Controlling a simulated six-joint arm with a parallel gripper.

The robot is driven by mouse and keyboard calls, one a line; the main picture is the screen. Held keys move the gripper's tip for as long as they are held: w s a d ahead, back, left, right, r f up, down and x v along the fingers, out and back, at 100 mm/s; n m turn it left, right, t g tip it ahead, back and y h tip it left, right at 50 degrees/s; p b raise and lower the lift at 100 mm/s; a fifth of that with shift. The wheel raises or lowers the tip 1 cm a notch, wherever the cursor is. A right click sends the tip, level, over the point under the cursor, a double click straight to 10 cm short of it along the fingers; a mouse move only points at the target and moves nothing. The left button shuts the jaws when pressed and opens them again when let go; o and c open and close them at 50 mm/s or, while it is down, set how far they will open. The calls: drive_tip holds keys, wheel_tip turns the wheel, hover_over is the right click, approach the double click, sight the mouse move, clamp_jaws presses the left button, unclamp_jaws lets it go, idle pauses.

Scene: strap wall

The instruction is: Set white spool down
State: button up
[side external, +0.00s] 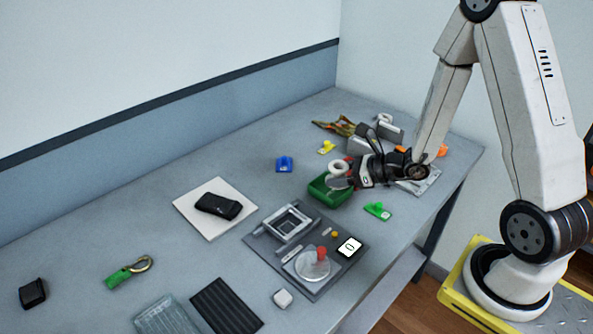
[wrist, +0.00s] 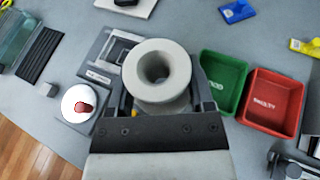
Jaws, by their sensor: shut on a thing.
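The white spool (wrist: 178,84) fills the middle of the wrist view, its round flange and dark centre hole facing the camera. My gripper (wrist: 163,108) is shut on it. In the side view the spool (side external: 338,167) is held at my gripper (side external: 345,174), near the green bin. The wrist view shows the spool above the table, with the green bin (wrist: 240,67) just to its right. The spool's lower part is hidden by its own flange and my gripper.
A red bin (wrist: 272,101) adjoins the green bin. A grey fixture plate (side external: 285,272) carries a frame, a red-knobbed disc (side external: 313,264) and a display reading 0. A black item (side external: 218,206) lies on a white pad (side external: 190,212). Bare table shows behind the plate.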

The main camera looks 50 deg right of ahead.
hover_over(364, 225)
drive_tip(key=w, duration=0.1)
wheel_tip(364, 225, down, 3)
drive_tip(key=shift+s+d+f+m+t+h, duration=0.1)
drive_tip(key=shift+s+m+t+h, duration=0.3)
drive_tip(key=shift+s+m, duration=0.1)
drive_tip(key=shift+f, duration=0.2)
drive_tip(key=shift+f, duration=1.8)
drive_tip(key=shift+f, duration=0.1)
drive_tip(key=shift+f, duration=1.9)
drive_tip(key=shift+f, duration=0.6)
drive_tip(key=o, duration=1.2)
